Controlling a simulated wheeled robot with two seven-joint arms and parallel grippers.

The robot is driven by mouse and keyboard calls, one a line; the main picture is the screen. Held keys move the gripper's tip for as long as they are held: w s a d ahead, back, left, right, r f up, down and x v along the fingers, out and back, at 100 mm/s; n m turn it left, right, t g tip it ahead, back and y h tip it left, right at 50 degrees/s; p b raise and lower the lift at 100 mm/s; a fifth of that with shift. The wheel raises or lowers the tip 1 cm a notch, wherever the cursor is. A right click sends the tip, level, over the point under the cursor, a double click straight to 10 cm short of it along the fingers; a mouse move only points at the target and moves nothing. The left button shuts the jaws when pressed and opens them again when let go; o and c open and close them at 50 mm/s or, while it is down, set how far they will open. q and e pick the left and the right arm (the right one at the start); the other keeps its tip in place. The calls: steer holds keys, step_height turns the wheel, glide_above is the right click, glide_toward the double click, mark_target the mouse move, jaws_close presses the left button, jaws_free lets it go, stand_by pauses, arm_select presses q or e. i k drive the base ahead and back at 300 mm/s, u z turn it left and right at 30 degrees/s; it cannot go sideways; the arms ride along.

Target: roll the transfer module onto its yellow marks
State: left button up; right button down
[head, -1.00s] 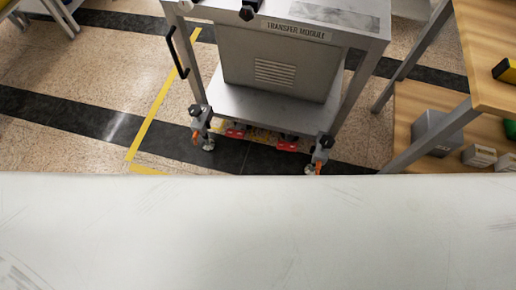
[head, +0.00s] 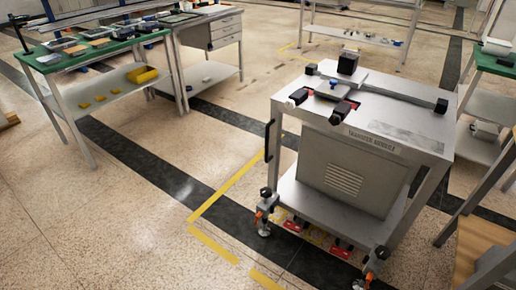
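The transfer module (head: 350,165) is a grey metal cart with a labelled front, a lower shelf and a dark side handle (head: 268,140). It stands upright on casters with orange levers; the front-left caster (head: 264,222) and the front-right caster (head: 366,275) show. Yellow marks on the floor include a long line (head: 228,187) left of the cart and dashes (head: 213,244) in front. More yellow shows under the cart. The line lies left of the front-left caster, with a gap. Red fittings (head: 292,226) sit low under the shelf's front edge. Neither gripper is in view.
A green-topped bench (head: 95,50) with tools stands at upper left, beside a drawer unit (head: 212,38). Another table (head: 360,38) is behind the cart. Wooden and grey furniture (head: 480,245) stands close at right. The speckled floor (head: 110,220) at left and front is open.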

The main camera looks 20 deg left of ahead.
mark_target(352, 180)
steer(key=u, duration=0.3)
steer(key=i, duration=1.4)
steer(key=z, duration=0.2)
